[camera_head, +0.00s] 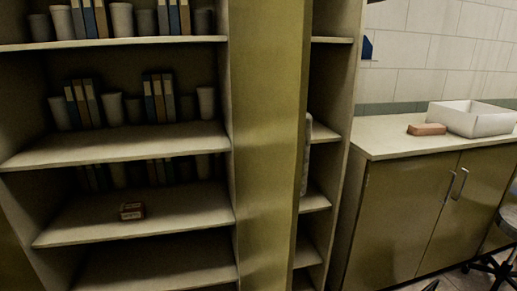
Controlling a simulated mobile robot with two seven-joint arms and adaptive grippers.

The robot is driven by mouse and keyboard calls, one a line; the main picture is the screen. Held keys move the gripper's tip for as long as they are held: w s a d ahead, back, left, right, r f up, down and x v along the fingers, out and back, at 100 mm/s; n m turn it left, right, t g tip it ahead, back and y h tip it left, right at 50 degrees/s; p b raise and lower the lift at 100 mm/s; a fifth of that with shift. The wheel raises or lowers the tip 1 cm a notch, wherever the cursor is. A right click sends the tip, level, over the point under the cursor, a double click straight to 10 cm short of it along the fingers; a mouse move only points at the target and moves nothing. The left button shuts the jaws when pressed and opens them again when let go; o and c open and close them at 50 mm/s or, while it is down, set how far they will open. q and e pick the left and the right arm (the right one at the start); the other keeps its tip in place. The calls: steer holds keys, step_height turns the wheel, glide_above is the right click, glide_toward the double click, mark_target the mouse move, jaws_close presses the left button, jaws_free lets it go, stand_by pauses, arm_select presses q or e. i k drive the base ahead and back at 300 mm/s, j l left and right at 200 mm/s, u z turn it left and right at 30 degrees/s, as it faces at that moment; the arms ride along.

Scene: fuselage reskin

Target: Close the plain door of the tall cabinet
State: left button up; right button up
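The tall cabinet shows its cream shelves (120,145) on the left and a narrower strip of shelves (314,203) on the right. The plain door (268,150), a flat olive-green panel, stands open between them and hides the middle of the shelves. Its right edge is upright. A pale grey upright shape (322,134) shows just beyond that edge; I cannot tell whether it is a handle or something on a shelf. Neither of my grippers can be made out.
The shelves hold books (85,103), grey cups (113,108) and a small brown box (132,211). At right, a low olive cabinet (400,222) carries a brick-coloured block (427,129) and a white basin (474,119). A wheeled stool (495,266) stands at the right edge.

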mark_target(270, 44)
steer(key=l+u, duration=0.25)
steer(key=l, duration=0.2)
steer(key=k+l+u, duration=0.1)
steer(key=l+u, duration=0.15)
steer(key=l, duration=0.25)
steer(key=l+u, duration=0.5)
steer(key=l, duration=0.45)
steer(key=i+l+u, duration=0.1)
steer(key=l, duration=0.15)
steer(key=i+l+u, duration=0.1)
steer(key=l, duration=0.2)
steer(key=i+l+u, duration=0.1)
steer(key=l, duration=0.2)
